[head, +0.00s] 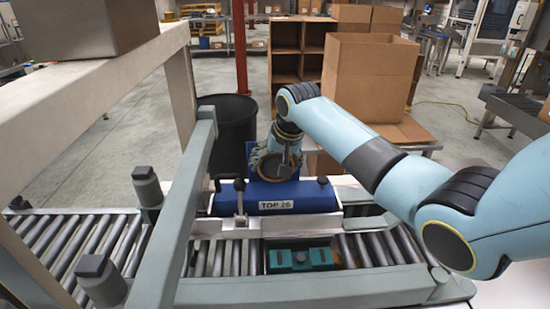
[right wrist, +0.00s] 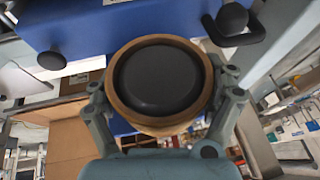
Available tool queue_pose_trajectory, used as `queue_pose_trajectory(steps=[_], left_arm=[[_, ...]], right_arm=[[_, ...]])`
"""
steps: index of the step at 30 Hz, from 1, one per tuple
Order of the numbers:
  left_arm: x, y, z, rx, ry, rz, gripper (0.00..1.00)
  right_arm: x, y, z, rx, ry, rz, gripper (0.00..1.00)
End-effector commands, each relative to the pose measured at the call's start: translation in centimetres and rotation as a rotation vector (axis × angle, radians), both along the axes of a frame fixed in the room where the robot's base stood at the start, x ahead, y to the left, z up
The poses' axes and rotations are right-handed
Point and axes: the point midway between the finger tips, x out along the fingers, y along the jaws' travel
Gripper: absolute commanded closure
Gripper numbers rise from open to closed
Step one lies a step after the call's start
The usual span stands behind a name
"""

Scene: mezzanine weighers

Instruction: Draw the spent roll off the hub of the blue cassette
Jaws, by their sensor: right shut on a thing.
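The blue cassette (head: 315,197), labelled "TOP 26", sits across the roller conveyor in the middle of the head view. The spent roll (head: 275,169) shows there as a brown ring above the cassette. My right gripper (head: 277,157) is shut on it from above. In the right wrist view the brown roll (right wrist: 116,92) is a thin ring around the round black hub (right wrist: 160,78). One finger of my gripper lies on each side of it. How far the roll sits along the hub cannot be told. The blue cassette body (right wrist: 80,22) fills the top there. My left gripper is not in view.
A teal block (head: 300,259) lies among the conveyor rollers in front of the cassette. Grey frame bars (head: 178,215) cross on the left. A black bin (head: 232,130) stands behind. A cardboard box (head: 367,75) stands behind my right arm.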

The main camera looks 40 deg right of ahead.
Motion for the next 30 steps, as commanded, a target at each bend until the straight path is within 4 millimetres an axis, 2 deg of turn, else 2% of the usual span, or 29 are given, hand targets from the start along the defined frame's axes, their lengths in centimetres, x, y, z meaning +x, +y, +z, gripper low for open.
queue_pose_trajectory(steps=[9, 30], left_arm=[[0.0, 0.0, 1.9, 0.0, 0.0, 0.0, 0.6], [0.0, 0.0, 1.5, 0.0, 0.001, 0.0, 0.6]], right_arm=[[-1.6, 1.0, 0.3, 0.001, 0.0, 0.001, 0.48], [-4.8, 3.0, 0.0, 0.001, -0.001, 0.002, 0.48]])
